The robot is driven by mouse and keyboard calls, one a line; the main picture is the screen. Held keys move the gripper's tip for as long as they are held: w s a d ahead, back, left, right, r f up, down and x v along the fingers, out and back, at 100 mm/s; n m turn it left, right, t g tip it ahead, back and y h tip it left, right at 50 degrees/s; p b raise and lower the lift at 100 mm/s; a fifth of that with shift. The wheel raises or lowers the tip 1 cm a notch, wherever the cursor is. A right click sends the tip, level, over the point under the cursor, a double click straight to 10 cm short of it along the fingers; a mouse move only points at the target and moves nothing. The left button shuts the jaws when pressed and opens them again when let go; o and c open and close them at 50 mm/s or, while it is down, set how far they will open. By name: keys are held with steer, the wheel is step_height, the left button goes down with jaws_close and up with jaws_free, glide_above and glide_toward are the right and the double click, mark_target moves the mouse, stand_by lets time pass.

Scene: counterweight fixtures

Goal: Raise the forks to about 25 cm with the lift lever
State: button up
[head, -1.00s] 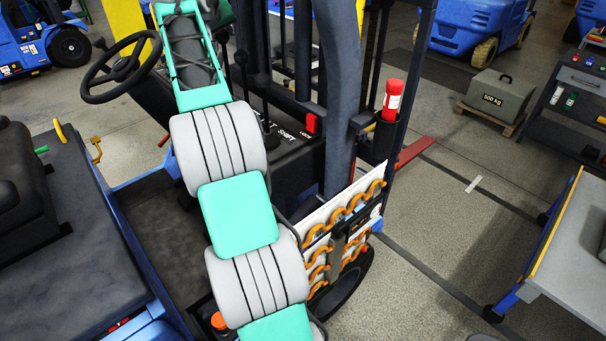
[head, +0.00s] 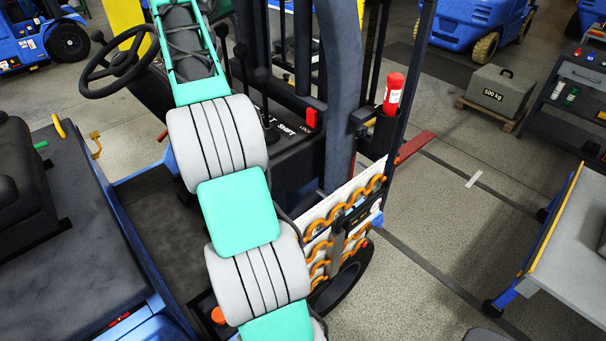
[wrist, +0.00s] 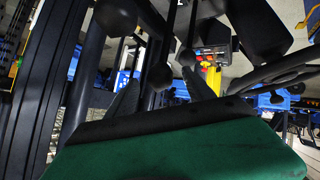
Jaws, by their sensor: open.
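The forklift's control levers stand on a black panel (head: 290,140) in the head view, with two dark knobs (head: 240,50) (head: 263,75) visible beside my arm. Panel lettering is partly hidden, so I cannot tell for certain which is the lift lever. One red fork (head: 415,145) shows low, near the floor, beyond the mast. My gripper (wrist: 160,88) is open in the wrist view, its dark fingers pointing up-frame from the green body. A round lever knob (wrist: 161,75) appears between the fingertips; contact is not visible. In the head view my gripper is out of sight.
A red switch (head: 311,117) sits by the panel. A grey 500 kg weight (head: 497,92) rests on a pallet. The floor right of the truck is open up to a cart (head: 575,260).

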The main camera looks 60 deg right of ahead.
steer(key=v, duration=0.8)
steer(key=shift+s+a+r, duration=0.2)
steer(key=shift+a, duration=0.05)
